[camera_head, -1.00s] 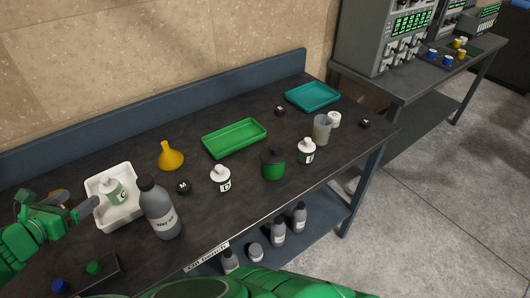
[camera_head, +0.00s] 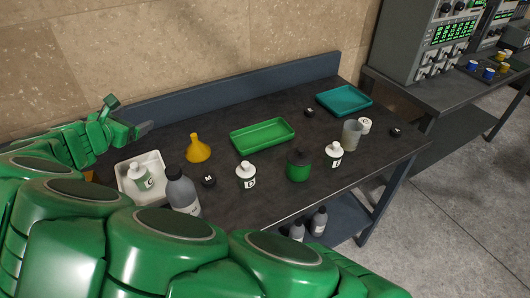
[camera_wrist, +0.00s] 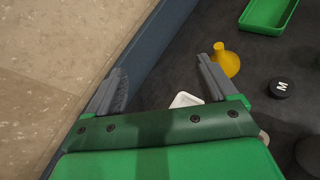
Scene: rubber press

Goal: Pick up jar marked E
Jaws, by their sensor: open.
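A white jar with a dark-lettered label (camera_head: 333,154) stands upright at the right part of the dark bench in the head view; its letter looks like E but is small. A similar jar marked D (camera_head: 246,177) stands nearer the middle, and one that looks marked C (camera_head: 139,175) is in the white tray (camera_head: 157,160) at left. My gripper (camera_head: 128,115) is open and empty above the bench's back left, far from the E jar. In the wrist view my gripper (camera_wrist: 161,75) shows its two fingers apart with nothing between; the E jar is not in that view.
A dark green jar (camera_head: 299,167) stands just left of the E jar, and a translucent beaker (camera_head: 351,135) just right. A raised back edge (camera_head: 230,92) borders the wall.

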